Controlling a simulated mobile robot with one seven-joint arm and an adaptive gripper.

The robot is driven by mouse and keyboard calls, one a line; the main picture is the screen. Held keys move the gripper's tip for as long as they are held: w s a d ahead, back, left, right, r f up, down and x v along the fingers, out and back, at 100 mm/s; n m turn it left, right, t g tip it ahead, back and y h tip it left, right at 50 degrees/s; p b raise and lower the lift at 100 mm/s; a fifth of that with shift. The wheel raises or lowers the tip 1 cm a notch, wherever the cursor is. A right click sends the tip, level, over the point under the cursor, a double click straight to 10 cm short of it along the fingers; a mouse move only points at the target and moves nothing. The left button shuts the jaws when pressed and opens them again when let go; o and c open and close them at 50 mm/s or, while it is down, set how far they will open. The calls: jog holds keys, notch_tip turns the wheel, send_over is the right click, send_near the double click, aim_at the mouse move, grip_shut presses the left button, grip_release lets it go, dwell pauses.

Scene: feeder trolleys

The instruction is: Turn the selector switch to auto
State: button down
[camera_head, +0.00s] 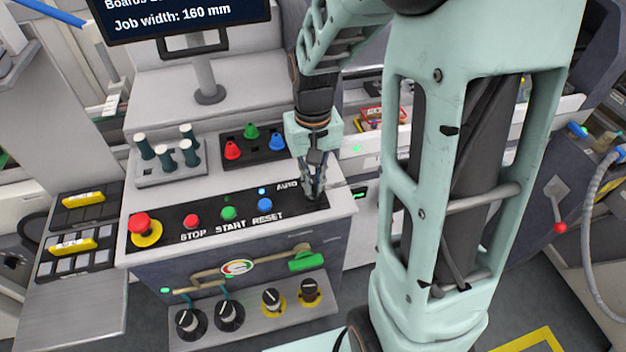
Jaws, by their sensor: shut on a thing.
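My gripper (315,192) points down at the right end of the black control panel (176,227), beside the white AUTO label (287,185). Its fingers are shut on the selector switch there. The fingers hide most of the switch, so I cannot tell which way it points. To the left on the same panel are the red emergency stop (142,228) on its yellow ring, a red STOP button (192,221), a green START button (228,213) and a blue RESET button (265,205). A small blue light (262,191) shows above RESET.
Behind the panel stand a rack of dark pegs (170,177) and a black block with coloured cones (255,149). A monitor (180,16) rises at the back. Below the front edge are a green handle (307,261), a gauge (237,267) and several black knobs (229,312).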

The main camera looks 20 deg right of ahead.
aim_at(313, 186)
dwell(0.3)
jog(key=c, duration=2)
grip_release()
jog(key=shift+c, duration=0.2)
jog(key=shift+r, duration=0.1)
notch_tip(313, 186, up, 12)
